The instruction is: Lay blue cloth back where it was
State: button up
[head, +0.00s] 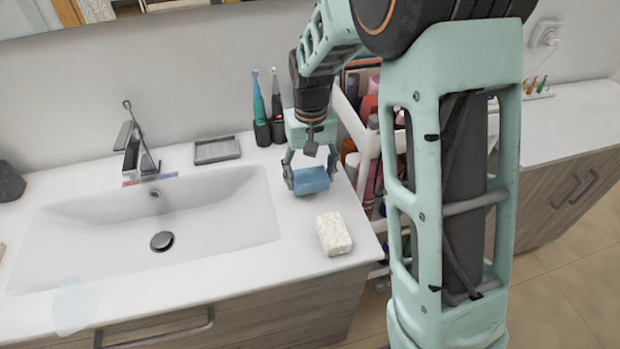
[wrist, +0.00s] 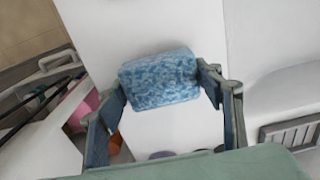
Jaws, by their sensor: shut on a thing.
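The blue cloth (head: 312,181) is a small, folded-looking block with a mottled light and dark blue surface, clearer in the wrist view (wrist: 160,80). My gripper (head: 308,177) is shut on it, with one finger at each end of the block; both fingers also show in the wrist view (wrist: 163,88). The cloth is over the white counter to the right of the sink. I cannot tell whether its underside touches the counter.
A white speckled block (head: 333,233) lies nearer on the counter (head: 290,285). The sink (head: 90,235) is left, with a grey soap dish (head: 217,150) behind. Toothbrushes in dark holders (head: 263,130) stand behind my gripper. A cart of bottles (head: 368,180) stands close right.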

aim_at(310, 175)
jog(key=shift+s+f, duration=0.1)
jog(key=shift+f, duration=0.85)
jog(key=o, duration=1)
jog(key=shift+f, duration=0.15)
notch_tip(310, 175, up, 12)
jog(key=shift+r, duration=0.2)
